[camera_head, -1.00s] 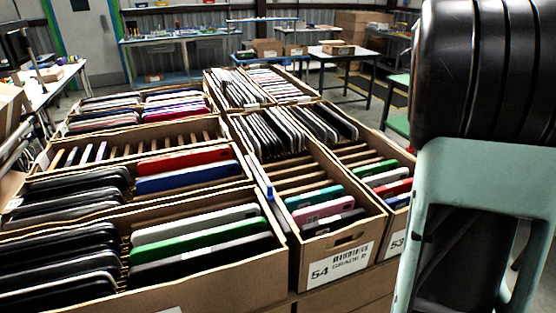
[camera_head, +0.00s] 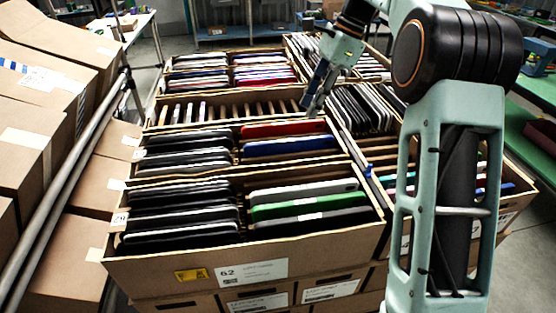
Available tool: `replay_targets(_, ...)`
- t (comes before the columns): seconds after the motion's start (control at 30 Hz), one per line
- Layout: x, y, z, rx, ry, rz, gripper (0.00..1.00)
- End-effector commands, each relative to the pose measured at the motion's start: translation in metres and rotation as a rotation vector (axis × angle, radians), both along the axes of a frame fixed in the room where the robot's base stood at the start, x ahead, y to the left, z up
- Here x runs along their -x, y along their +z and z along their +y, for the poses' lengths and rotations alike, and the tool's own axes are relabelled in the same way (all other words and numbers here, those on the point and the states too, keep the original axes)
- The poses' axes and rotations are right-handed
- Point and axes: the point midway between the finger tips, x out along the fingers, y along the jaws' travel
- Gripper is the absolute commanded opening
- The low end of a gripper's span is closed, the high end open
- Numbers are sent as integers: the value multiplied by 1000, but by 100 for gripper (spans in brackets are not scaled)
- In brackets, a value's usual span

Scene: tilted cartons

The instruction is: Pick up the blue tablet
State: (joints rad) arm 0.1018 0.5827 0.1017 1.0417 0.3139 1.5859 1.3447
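The blue tablet (camera_head: 290,146) stands on edge, leaning, in the right compartment of the middle carton. A red tablet (camera_head: 284,129) is right behind it. To its left, in the same carton, is a group of black tablets (camera_head: 187,150). My gripper (camera_head: 313,103) hangs above the right end of the red and blue tablets, fingers pointing down and apart from the blue tablet as far as I can see. The gripper is small and dark here, and the gap between its fingers is unclear. Nothing is seen held in it.
The front carton (camera_head: 370,237) holds black tablets, a green tablet (camera_head: 310,205) and light ones. Behind the middle carton is a slotted, mostly empty carton (camera_head: 232,103). Cardboard boxes (camera_head: 35,150) and a metal rail (camera_head: 62,190) stand at left. My arm covers part of the right cartons.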

Motion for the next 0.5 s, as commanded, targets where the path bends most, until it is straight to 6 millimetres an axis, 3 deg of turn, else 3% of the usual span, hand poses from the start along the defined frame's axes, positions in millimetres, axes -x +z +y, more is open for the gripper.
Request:
replay_targets(0.13,4,-6,9,-15,-2,25,31)
replay_targets(0.5,8,-50,27,-14,-1,23,31)
